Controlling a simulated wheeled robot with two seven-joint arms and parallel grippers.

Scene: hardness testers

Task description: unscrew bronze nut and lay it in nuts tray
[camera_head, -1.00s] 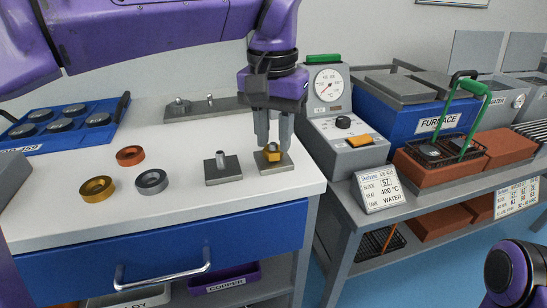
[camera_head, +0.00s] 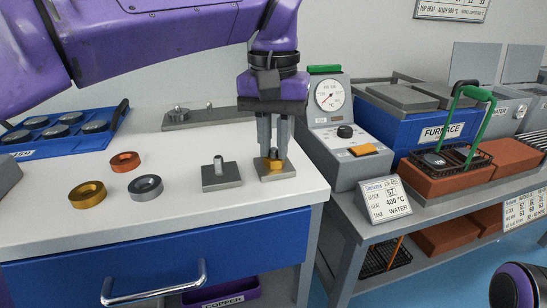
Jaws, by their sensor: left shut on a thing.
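The bronze nut (camera_head: 274,165) sits low on the right-hand grey base plate (camera_head: 276,174) on the white worktop. My left gripper (camera_head: 274,152) points straight down over that plate, its fingers closed on the bronze nut and partly hiding it. A second grey plate with a bare upright stud (camera_head: 220,173) stands just left of it. No container marked as a nuts tray can be made out for certain. My right gripper is not in view; a dark and purple part of mine shows at the bottom right corner.
Gold (camera_head: 87,194), copper (camera_head: 125,162) and grey (camera_head: 145,187) rings lie left on the worktop. A blue tray (camera_head: 65,135) of dark discs stands behind them. A dial tester (camera_head: 341,130) stands close right, then the furnace (camera_head: 420,118) and a green-handled basket (camera_head: 452,155).

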